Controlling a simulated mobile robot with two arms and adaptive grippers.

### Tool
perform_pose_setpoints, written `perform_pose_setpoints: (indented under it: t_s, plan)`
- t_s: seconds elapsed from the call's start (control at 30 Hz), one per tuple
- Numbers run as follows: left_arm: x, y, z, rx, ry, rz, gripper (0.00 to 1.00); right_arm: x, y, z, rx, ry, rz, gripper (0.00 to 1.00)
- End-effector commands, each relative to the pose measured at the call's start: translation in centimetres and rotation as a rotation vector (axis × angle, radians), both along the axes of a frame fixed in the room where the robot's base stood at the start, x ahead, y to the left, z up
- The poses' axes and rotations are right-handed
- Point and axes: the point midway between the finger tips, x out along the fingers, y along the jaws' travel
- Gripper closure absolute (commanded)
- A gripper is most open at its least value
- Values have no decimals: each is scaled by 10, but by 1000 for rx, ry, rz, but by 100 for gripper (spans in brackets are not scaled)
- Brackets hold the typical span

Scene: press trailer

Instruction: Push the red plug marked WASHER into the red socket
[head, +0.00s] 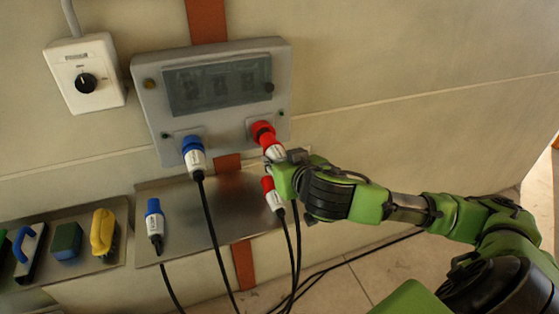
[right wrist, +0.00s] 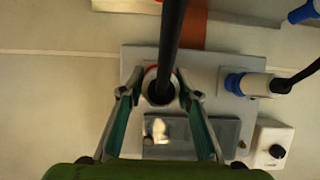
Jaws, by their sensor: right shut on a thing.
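A red plug with a white body (head: 274,152) is at the red socket (head: 260,129) on the lower right of the grey wall panel, lined up with it. I cannot tell how deep it sits, and no marking is readable. My right gripper (head: 284,164) is shut on this plug. In the right wrist view, the fingers of the right gripper (right wrist: 160,94) flank the plug's round back end (right wrist: 160,90), and a black cable leads from it. A second red plug (head: 272,194) is lower, by the metal shelf. My left gripper is not in view.
A blue plug (head: 194,156) is in the panel's (head: 146,93) left socket. A loose blue plug (head: 154,217) lies on the metal shelf (head: 205,236). A yellow-handled tool (head: 103,232) and brushes are at the left. A white knob box (head: 86,72) is at upper left. Black cables hang below.

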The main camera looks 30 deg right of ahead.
Motion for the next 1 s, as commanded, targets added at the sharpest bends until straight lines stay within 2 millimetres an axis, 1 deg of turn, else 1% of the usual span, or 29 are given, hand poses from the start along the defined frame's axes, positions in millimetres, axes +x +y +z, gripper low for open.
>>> perform_pose_setpoints:
  t_s: [1.0]
  plan:
    - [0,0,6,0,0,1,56,26,-6,1,0,-3,0,95]
